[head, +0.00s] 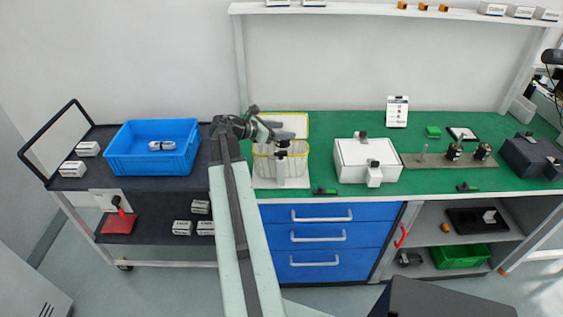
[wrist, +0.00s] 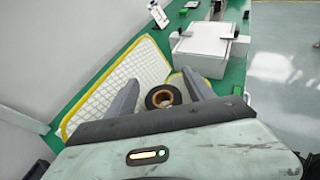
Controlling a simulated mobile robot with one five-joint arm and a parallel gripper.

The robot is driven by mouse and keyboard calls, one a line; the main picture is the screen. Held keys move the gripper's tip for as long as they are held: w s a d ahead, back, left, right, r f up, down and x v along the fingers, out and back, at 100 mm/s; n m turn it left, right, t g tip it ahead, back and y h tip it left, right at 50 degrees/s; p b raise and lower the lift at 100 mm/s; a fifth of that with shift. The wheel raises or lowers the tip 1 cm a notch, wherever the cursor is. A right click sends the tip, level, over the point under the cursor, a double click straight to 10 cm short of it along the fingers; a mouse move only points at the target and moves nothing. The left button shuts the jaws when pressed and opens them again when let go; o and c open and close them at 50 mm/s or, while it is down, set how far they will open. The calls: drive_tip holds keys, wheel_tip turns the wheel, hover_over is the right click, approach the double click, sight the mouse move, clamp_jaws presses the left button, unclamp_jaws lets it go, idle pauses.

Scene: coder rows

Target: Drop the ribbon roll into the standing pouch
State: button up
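The standing pouch (head: 264,168) is a clear mesh bag with a yellow rim, upright on a white base on the green bench. Its yellow-edged mesh also shows in the wrist view (wrist: 112,95). My gripper (head: 292,133) is over the pouch mouth. In the wrist view my gripper (wrist: 163,85) has its two grey fingers spread wide. The ribbon roll (wrist: 163,97), black with a tan core, shows between them with a gap on each side. In the head view, dark shapes sit at the mouth under the fingers; how deep the roll is cannot be told.
A white box (head: 366,163) stands right of the pouch, with a metal plate carrying posts (head: 440,160) beyond it. A blue bin (head: 153,148) sits on the dark cart at left. A shelf (head: 390,9) runs above the bench.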

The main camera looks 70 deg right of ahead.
drive_tip(key=shift+w+r, duration=0.15)
drive_tip(key=p+v, duration=0.3)
drive_tip(key=v, duration=0.4)
drive_tip(key=shift+a, duration=0.35)
drive_tip(key=shift+w, duration=0.1)
